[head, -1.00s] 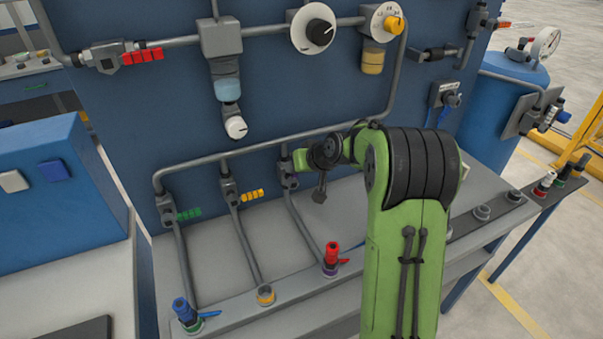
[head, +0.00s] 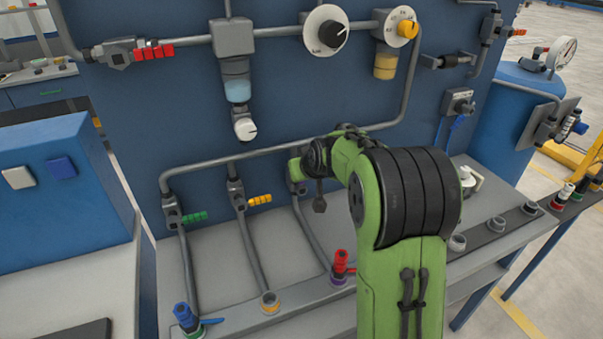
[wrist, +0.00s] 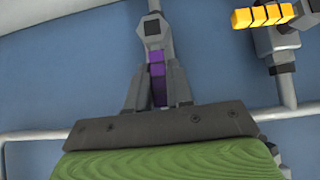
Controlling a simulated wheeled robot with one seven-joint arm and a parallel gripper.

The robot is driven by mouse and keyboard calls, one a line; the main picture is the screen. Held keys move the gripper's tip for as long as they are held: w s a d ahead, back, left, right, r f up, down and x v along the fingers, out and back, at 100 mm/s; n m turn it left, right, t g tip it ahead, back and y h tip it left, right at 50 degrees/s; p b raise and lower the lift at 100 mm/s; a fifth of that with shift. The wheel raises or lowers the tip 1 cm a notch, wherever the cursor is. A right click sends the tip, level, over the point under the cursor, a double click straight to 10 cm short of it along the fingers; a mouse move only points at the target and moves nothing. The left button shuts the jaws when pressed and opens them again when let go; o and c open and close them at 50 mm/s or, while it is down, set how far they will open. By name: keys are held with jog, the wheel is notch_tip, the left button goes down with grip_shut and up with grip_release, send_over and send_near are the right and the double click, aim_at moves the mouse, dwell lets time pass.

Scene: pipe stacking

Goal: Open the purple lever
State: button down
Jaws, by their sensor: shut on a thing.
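The purple lever (wrist: 157,70) shows in the wrist view between the two grey fingers of my gripper (wrist: 157,92). The fingers are shut on it. Its grey valve body (wrist: 154,28) is just above the fingers in that picture, and the visible part of the lever runs from it down towards my gripper. In the head view the purple lever is hidden by my arm. There, the valve body (head: 298,187) partly shows on the third pipe, beside the end of my green arm.
A yellow lever (head: 260,200) and a green lever (head: 194,217) stick out sideways on the pipes to the left. A red-topped fitting (head: 341,262) and a blue one (head: 186,318) stand on the bench's front strip. The blue panel rises close behind my gripper.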

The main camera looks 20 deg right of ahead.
jog(key=c, duration=1.1)
grip_release()
jog(key=p+v, duration=0.3)
jog(key=v, duration=1.2)
jog(key=shift+s+r, duration=0.2)
jog(key=shift+s, duration=0.1)
jog(key=s+a+r+g+p, duration=0.1)
jog(key=s+a+p, duration=0.2)
jog(key=s, duration=0.9)
jog(key=s+a+r+g+p, duration=0.2)
jog(key=s+a+p, duration=0.2)
jog(key=s, duration=0.8)
jog(key=shift+s+a+r+p, duration=0.2)
jog(key=shift+s+a+p, duration=0.1)
jog(key=shift+a, duration=0.9)
